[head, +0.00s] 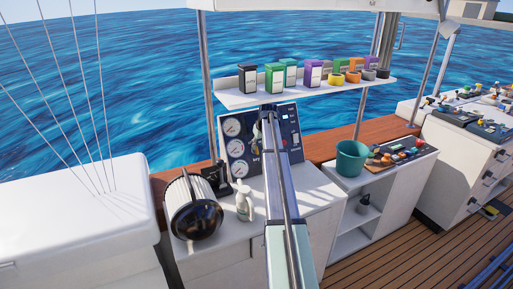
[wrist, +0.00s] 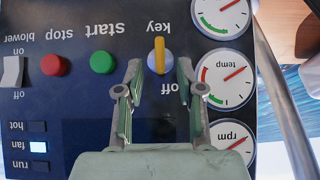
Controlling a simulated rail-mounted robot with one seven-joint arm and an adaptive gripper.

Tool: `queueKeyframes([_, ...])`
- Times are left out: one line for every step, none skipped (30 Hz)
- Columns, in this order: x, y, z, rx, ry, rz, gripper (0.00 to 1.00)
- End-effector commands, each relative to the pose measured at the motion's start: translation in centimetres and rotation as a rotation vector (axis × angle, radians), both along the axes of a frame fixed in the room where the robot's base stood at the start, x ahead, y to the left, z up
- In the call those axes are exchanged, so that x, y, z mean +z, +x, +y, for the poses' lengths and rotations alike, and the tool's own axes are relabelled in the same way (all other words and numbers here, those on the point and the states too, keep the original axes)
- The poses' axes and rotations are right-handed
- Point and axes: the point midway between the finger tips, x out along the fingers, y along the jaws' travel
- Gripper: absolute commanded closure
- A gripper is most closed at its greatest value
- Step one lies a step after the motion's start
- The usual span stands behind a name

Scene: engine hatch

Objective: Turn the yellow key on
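The yellow key (wrist: 159,52) is on the dark control panel in the wrist view, which shows the panel upside down. Its bar stands upright in the picture on a round blue-grey base, between the printed words "key" and "off". My gripper (wrist: 159,72) is open, with one green-grey finger to each side at the lower part of the key's base. Nothing is held between the fingers, and I cannot tell whether they touch the base. In the head view my arm hides the key, and the panel (head: 238,151) shows beside it.
Green start button (wrist: 103,61), red stop button (wrist: 54,65) and white blower switch (wrist: 12,72) lie left of the key. Gauges (wrist: 225,80) line the right. The "fan" light (wrist: 39,147) is lit. A shelf (head: 255,99) with boxes hangs above the panel.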

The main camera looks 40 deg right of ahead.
Motion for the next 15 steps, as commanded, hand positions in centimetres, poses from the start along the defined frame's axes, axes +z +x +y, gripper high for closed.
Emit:
queueKeyframes([0.3, 1.3, -0.4, 0.0, 0.001, 0.001, 0.62])
queueKeyframes([-0.5, 1.1, -0.3, -0.001, 0.002, 0.002, 0.62])
queueKeyframes([-1.2, 1.3, -0.3, -0.001, 0.001, 0.002, 0.62])
queueKeyframes([-1.7, 1.4, -0.3, -0.001, 0.002, 0.002, 0.62])
queueKeyframes([-2.1, 1.5, -0.3, -0.001, 0.002, 0.002, 0.62])
queueKeyframes([-2.6, 1.7, -0.4, -0.001, 0.001, 0.001, 0.62])
queueKeyframes([-2.9, 1.9, -0.4, -0.001, 0.0, 0.0, 0.62])
queueKeyframes([-3.2, 2.0, -0.5, -0.001, 0.001, 0.001, 0.62])
queueKeyframes([-3.6, 2.1, -0.5, -0.001, 0.001, 0.001, 0.62])
queueKeyframes([-3.8, 2.2, -0.5, -0.001, 0.001, 0.001, 0.62])
queueKeyframes([-4.0, 2.2, -0.5, -0.001, 0.001, 0.001, 0.62])
queueKeyframes([-4.3, 2.3, -0.5, -0.001, 0.0, 0.0, 0.62])
queueKeyframes([-4.4, 2.4, -0.5, -0.001, 0.0, 0.0, 0.62])
queueKeyframes([-4.5, 2.4, -0.6, -0.001, -0.001, -0.001, 0.62])
queueKeyframes([-4.6, 2.4, -0.6, -0.001, -0.001, -0.001, 0.62])
